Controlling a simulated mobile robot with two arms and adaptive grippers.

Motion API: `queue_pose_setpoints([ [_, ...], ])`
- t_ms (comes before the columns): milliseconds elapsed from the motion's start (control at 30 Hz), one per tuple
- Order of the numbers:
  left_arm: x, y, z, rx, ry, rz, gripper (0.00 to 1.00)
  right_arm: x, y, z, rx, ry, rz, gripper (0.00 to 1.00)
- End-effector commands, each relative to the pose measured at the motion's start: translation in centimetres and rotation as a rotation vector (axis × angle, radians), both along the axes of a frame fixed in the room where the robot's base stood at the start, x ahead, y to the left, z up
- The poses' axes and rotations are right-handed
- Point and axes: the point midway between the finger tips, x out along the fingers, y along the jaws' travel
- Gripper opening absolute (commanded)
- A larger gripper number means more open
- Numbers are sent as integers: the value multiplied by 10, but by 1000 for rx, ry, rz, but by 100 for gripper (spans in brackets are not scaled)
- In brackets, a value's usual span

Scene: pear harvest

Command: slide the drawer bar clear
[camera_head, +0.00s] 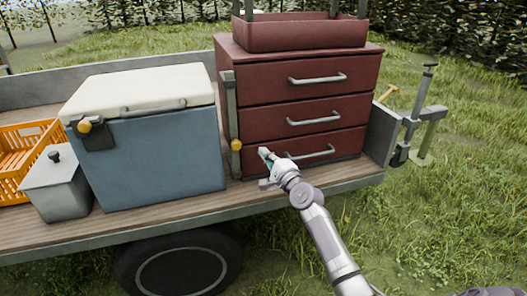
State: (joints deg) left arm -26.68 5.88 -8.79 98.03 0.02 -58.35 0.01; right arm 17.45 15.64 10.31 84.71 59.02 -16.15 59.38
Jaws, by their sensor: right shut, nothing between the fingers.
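The drawer bar (231,110) is a grey upright strip along the left front edge of the dark red drawer cabinet (309,52). A round yellow knob (236,145) sits near its lower end. The cabinet has three drawers with grey handles, all closed. My right gripper (264,155) is shut and empty in front of the bottom drawer (335,146), just right of and slightly below the knob. A small gap shows between fingertips and knob; whether they touch the drawer front I cannot tell. My left gripper is not in view.
A blue cooler (155,155) with a white lid stands left of the cabinet on the trailer bed (150,222). A grey lidded bin (58,188) and an orange crate (52,128) are further left. A red open tray (300,36) tops the cabinet. A grey post clamp stands right.

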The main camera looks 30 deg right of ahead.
Motion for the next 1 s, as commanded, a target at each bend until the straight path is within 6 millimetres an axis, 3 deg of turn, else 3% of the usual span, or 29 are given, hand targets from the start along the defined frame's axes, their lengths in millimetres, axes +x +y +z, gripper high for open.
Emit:
queue_pose_setpoints([
  [300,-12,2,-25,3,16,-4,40,-55,0,-3,-1,2,0,0],
  [500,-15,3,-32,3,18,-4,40,-80,0,-4,0,0,0,0],
  [1000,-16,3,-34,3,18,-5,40,-85,0,-4,0,-1,0,0],
])
